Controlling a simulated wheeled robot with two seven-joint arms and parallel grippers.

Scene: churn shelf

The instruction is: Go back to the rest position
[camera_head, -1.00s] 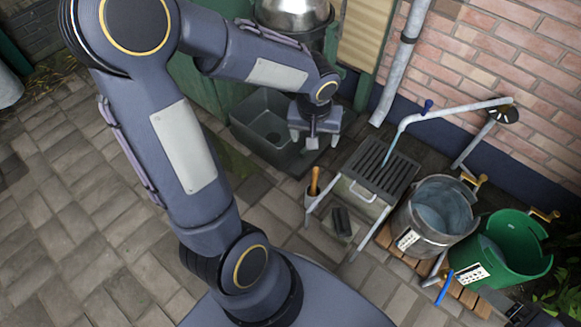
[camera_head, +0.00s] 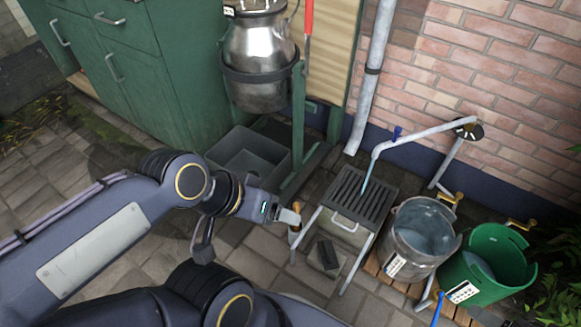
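My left arm reaches in from the left edge of the head view. Its gripper (camera_head: 289,215) is left of the slatted metal stand, in front of the grey basin. The pale fingertip end overlaps the top of a brush-like tool with a wooden handle (camera_head: 296,232) in the picture; I cannot tell whether they touch. The fingers are seen too edge-on to show any gap, and no held object is clear. My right gripper is not in view.
A green cabinet (camera_head: 125,65) and a steel churn (camera_head: 258,50) stand behind the grey basin (camera_head: 245,150). The slatted stand (camera_head: 362,195), a metal bucket (camera_head: 420,232) and a green bucket (camera_head: 493,262) are to the right. Paving lies open at left.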

